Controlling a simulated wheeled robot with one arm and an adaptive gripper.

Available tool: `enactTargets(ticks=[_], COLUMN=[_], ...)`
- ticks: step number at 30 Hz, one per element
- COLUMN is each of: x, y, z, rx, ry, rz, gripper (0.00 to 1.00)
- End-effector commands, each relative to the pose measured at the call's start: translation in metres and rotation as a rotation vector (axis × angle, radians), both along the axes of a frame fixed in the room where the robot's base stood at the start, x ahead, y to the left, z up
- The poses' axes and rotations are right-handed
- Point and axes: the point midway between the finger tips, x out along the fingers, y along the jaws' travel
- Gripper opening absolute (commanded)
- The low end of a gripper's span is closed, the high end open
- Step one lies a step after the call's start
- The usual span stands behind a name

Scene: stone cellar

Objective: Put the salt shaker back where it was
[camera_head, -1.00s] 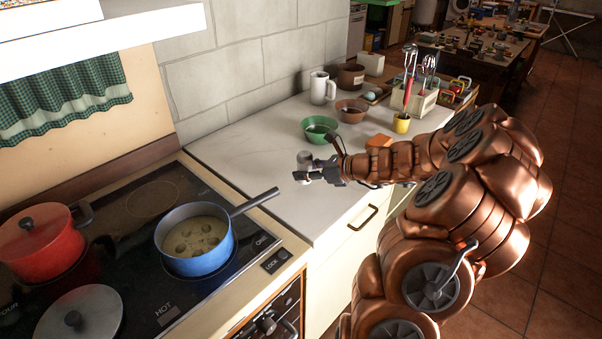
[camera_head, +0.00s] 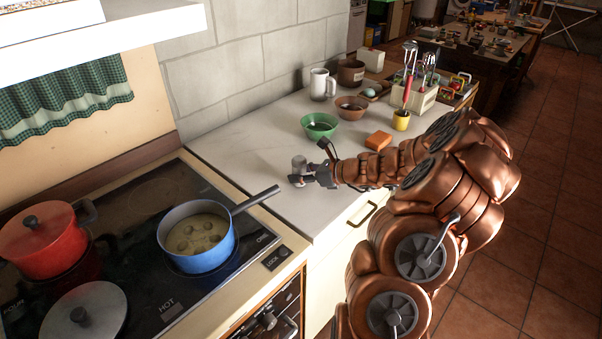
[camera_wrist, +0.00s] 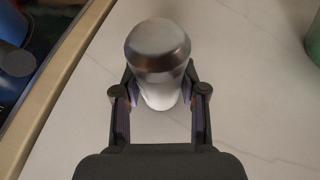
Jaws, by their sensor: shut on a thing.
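The salt shaker (camera_head: 299,163) has a shiny metal cap and a pale body. It is upright at the pale worktop (camera_head: 258,150), to the right of the stove. My gripper (camera_head: 302,178) comes from the right and is shut on it. In the wrist view the salt shaker (camera_wrist: 158,62) stands between the two fingers (camera_wrist: 160,98), which press its sides. The worktop surface shows around it. I cannot tell whether its base touches the worktop.
A blue pot (camera_head: 196,240) on the stove has its handle reaching toward the worktop near my gripper. The worktop left of the green bowl is clear.

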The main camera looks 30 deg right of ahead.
Motion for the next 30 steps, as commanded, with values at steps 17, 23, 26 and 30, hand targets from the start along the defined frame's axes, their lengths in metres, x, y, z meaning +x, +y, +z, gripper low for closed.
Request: enactTargets(ticks=[17, 23, 26, 30], x=[0.0, 0.0, -0.006, -0.021], y=[0.0, 0.0, -0.005, -0.013], z=[-0.003, 0.001, 0.003, 0.009], rx=[0.0, -0.001, -0.002, -0.003], ry=[0.0, -0.001, -0.001, -0.001], rz=[0.0, -0.001, -0.003, -0.005], gripper=[0.67, 0.67, 0.67, 0.67])
